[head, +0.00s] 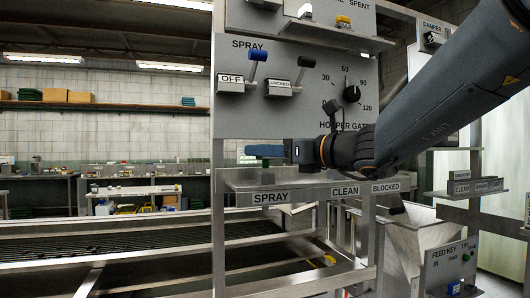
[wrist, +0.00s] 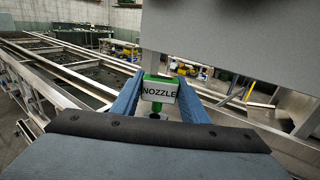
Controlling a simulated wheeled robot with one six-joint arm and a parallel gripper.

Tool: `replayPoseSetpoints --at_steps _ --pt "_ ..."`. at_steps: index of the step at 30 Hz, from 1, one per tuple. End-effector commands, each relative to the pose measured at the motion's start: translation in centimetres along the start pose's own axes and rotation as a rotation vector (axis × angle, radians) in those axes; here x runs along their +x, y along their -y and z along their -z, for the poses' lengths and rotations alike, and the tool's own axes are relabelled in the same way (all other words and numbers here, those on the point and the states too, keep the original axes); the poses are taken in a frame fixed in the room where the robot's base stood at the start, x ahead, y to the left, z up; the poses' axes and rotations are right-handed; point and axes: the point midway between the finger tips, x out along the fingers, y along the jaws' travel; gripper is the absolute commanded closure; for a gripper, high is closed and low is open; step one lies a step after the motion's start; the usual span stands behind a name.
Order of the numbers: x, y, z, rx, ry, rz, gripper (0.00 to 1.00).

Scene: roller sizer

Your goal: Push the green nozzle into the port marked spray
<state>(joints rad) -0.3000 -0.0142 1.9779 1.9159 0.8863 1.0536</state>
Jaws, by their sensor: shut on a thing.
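My gripper (head: 262,151) has blue fingers and reaches left in front of the grey panel, above the shelf with the SPRAY label (head: 270,198). In the wrist view, the fingers of my gripper (wrist: 160,97) are shut on the green nozzle (wrist: 157,79), which carries a white NOZZLE label and has a pale round part below it. In the head view the fingers largely hide the nozzle; it appears apart from the shelf. I cannot make out the spray port's opening in either view.
Above my gripper, the panel has two levers, a blue one (head: 259,56) marked OFF under SPRAY and one marked LOCKED (head: 279,86), and a black dial (head: 351,93). CLEAN and BLOCKED labels (head: 385,187) sit along the shelf. Metal rails (head: 110,240) run below left.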

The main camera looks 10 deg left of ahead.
Motion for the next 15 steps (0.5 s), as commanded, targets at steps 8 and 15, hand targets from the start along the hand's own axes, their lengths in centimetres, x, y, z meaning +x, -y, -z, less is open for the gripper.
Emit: replayPoseSetpoints --at_steps 8,15 --pt "0.0 0.0 0.08 0.0 0.0 0.0 0.81" --pt "0.01 0.01 0.61 0.0 0.0 0.0 0.81"
